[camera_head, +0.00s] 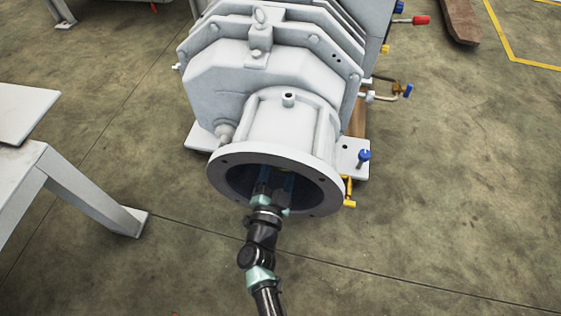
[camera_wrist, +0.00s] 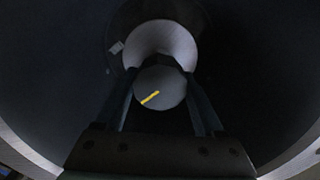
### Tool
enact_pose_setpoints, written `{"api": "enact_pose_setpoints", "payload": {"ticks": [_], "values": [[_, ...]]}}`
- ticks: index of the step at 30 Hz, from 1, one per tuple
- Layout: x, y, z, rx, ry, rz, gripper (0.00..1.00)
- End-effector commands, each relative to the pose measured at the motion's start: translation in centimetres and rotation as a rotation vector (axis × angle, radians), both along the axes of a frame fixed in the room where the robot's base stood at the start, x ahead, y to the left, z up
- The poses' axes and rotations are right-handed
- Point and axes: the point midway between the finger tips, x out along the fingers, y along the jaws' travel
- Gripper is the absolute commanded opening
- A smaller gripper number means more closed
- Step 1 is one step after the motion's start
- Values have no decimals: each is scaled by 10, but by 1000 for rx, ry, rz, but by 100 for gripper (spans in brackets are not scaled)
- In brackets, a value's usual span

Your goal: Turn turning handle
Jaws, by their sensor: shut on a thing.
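The screw vacuum (camera_head: 262,60) is a large pale grey machine with a round open flange (camera_head: 222,165) facing me. My arm reaches into this flange opening in the head view, and the fingers are partly in shadow inside it. In the wrist view, the turning handle (camera_wrist: 172,90) is a grey round end with a yellow line mark running diagonally on its face. A wider, lighter cylinder (camera_wrist: 165,38) lies behind it. My gripper (camera_wrist: 160,84) is shut on the turning handle, one finger on each side. In the head view the handle is hidden inside the flange.
The dark inner wall of the flange (camera_wrist: 50,80) surrounds the gripper, with its pale rim at the lower corners. A blue-knobbed fitting (camera_head: 364,156) and a yellow fitting (camera_head: 349,190) stick out at the right. A grey table (camera_head: 60,185) stands at the left.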

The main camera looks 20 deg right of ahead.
Motion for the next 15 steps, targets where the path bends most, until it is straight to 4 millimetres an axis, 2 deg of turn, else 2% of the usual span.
{"api": "enact_pose_setpoints", "payload": {"ticks": [15], "values": [[-1,1,-3,403,-269,2,14]]}}
